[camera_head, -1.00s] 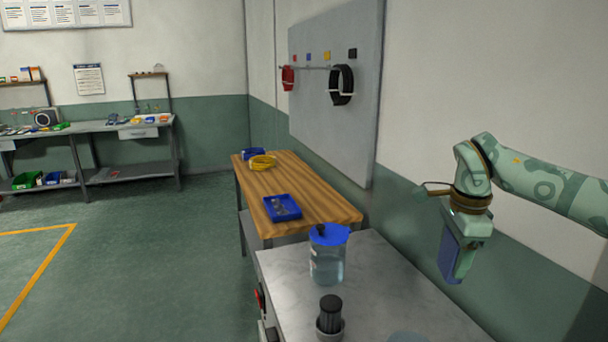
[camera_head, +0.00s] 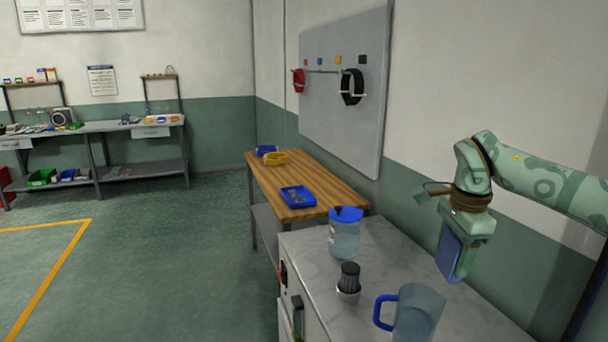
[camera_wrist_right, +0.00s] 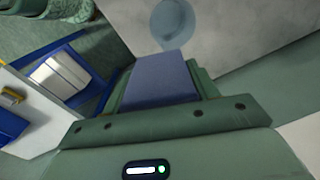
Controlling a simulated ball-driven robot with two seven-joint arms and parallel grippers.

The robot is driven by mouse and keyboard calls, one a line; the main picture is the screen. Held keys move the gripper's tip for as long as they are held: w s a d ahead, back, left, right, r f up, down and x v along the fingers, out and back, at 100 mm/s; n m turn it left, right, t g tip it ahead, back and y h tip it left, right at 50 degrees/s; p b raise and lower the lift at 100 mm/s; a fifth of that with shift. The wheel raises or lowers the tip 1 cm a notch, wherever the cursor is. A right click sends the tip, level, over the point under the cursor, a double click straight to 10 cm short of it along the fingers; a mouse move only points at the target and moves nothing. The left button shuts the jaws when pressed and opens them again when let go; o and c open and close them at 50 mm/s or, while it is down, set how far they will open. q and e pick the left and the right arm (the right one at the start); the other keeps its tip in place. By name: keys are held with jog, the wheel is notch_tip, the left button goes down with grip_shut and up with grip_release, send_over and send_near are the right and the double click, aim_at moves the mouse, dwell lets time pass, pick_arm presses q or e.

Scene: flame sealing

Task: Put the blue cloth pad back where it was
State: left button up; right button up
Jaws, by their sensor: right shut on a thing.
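The blue cloth pad (camera_head: 449,256) is held upright in my right gripper (camera_head: 459,262), above the right side of the grey-topped bench. The gripper is shut on the pad. In the right wrist view the pad (camera_wrist_right: 160,80) lies between the fingers and hides most of what is between them. My left gripper is in neither view.
The grey bench top (camera_head: 305,248) carries a blue-lidded jar (camera_head: 344,238), a dark cylinder in a small cup (camera_head: 349,278) and a clear jug with a blue handle (camera_head: 418,314). Beyond stands a wooden table (camera_head: 330,178) with a blue tray (camera_head: 298,197). Open floor lies left.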

jog(key=n, duration=0.1)
jog(key=a+f+n, duration=0.1)
jog(key=shift+w+a+f+n, duration=0.1)
jog(key=shift+w+n, duration=0.15)
jog(key=shift+n, duration=0.05)
jog(key=s+a+n, duration=0.2)
jog(key=s+n, duration=0.1)
jog(key=shift+a+f+n, duration=0.3)
jog(key=shift+a, duration=0.1)
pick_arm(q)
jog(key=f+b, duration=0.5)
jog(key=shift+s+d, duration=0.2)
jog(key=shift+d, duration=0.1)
pick_arm(e)
jog(key=s+a+f+n, duration=0.2)
jog(key=s+f+n, duration=0.3)
jog(key=s, duration=0.3)
jog(key=s+a+f+n, duration=0.1)
jog(key=s+f+n, duration=0.3)
jog(key=s+n, duration=0.2)
jog(key=shift+s+a+f+g, duration=0.35)
jog(key=shift+s+f+g, duration=0.05)
jog(key=shift+s, duration=0.55)
